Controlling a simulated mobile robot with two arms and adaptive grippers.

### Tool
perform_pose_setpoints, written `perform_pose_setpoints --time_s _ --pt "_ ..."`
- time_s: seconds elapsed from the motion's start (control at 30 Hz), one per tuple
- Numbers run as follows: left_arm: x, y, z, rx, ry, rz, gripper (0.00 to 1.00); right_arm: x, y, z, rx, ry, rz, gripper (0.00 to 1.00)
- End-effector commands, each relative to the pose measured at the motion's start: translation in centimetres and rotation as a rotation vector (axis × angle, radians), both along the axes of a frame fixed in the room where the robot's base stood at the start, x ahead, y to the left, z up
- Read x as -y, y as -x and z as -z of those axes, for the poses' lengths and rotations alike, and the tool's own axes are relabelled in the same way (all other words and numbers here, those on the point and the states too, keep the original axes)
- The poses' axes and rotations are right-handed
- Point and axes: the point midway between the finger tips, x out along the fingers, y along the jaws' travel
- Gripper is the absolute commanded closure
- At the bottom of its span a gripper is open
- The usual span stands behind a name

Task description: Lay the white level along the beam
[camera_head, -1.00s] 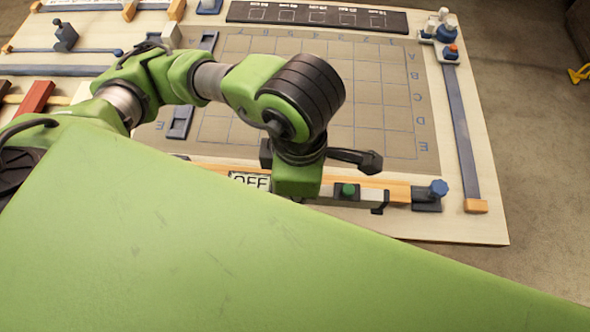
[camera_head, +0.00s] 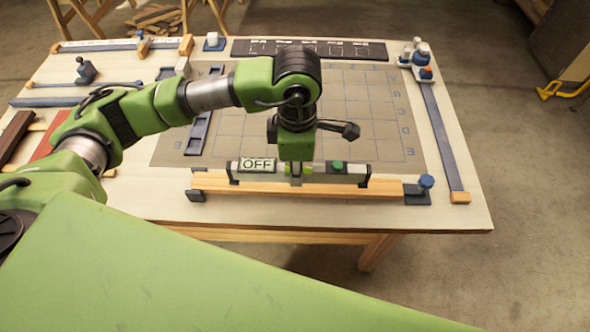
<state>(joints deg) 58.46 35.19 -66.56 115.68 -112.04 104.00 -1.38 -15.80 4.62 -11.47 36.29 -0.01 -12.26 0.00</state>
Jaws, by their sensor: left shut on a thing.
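The white level (camera_head: 350,177) has dark end pieces, a small panel reading OFF and a green part on top. My left gripper (camera_head: 296,174) is shut on it near its middle, pointing down. The level runs left to right, roughly parallel to the wooden beam (camera_head: 300,189), and shows just above the beam's front face in the picture. I cannot tell whether it touches the beam. The beam lies along the table's front edge between dark blue holders at its left end (camera_head: 196,195) and right end (camera_head: 420,190). My right gripper is out of view.
A grey gridded mat (camera_head: 375,115) covers the table's middle behind the beam. A dark board (camera_head: 310,50) lies at the back. A blue strip (camera_head: 443,135) with orange ends runs along the right side. Reddish blocks (camera_head: 50,135) lie at the left, near my arm.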

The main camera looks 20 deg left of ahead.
Motion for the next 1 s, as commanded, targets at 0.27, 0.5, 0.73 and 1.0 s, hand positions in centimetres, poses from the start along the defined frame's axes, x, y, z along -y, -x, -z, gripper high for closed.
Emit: perform_pose_setpoints --time_s 0.27,0.5,0.73,1.0 --pt "-1.1 -3.0 4.1 -0.005 0.0 0.002 1.0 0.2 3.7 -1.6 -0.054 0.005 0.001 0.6" --pt "-1.5 -3.8 5.8 -0.006 0.0 0.002 1.0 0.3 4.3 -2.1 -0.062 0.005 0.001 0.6" --pt "-1.5 -3.8 8.4 -0.001 0.002 0.003 1.0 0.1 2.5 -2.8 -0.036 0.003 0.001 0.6" --pt "-1.5 -3.8 8.7 0.0 0.002 0.003 1.0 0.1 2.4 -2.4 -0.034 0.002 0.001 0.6"
